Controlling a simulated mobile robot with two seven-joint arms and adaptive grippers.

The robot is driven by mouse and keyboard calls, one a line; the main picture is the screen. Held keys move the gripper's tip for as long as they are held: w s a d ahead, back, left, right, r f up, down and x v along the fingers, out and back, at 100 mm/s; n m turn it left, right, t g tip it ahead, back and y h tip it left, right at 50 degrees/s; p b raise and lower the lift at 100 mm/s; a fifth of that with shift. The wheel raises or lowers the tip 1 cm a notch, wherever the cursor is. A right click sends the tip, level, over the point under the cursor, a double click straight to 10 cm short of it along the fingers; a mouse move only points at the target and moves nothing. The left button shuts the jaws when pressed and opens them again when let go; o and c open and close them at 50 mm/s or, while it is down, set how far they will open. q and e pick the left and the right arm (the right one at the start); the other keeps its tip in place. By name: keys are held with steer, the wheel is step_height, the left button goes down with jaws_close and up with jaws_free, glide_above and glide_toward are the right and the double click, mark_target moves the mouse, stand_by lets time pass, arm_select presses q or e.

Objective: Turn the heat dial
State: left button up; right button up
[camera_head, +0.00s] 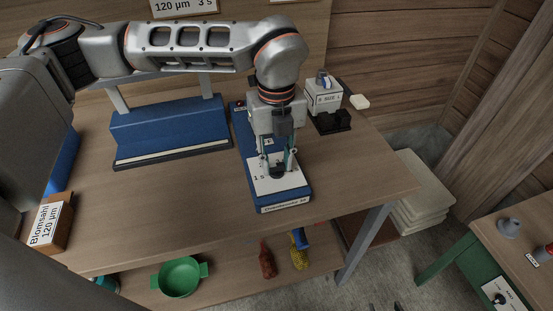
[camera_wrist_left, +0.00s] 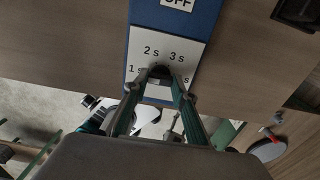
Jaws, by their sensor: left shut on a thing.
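The heat dial (camera_head: 278,172) is a dark knob on the white panel (camera_head: 262,187) of a blue device lying on the wooden table. In the left wrist view the dark dial (camera_wrist_left: 160,71) sits among printed marks, with "2 s" and "3 s" above it and "1" to its left. The mark at the right is partly covered. My left gripper (camera_head: 278,163) comes down from above and is shut on the dial, one finger on each side. Its fingers also show in the left wrist view (camera_wrist_left: 158,84). The dial's pointer direction cannot be told. My right gripper is not in view.
The device's larger blue sealing bar (camera_head: 170,130) stands to the left. A labelled box (camera_head: 52,225) is at the left edge. The table front is clear. A green bowl (camera_head: 180,277) lies below.

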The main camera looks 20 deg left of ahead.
mark_target(277, 166)
stand_by(0.3)
arm_select(q)
steer(key=o, duration=1.1)
step_height(277, 166, up, 12)
steer(key=shift+s+f, duration=0.1)
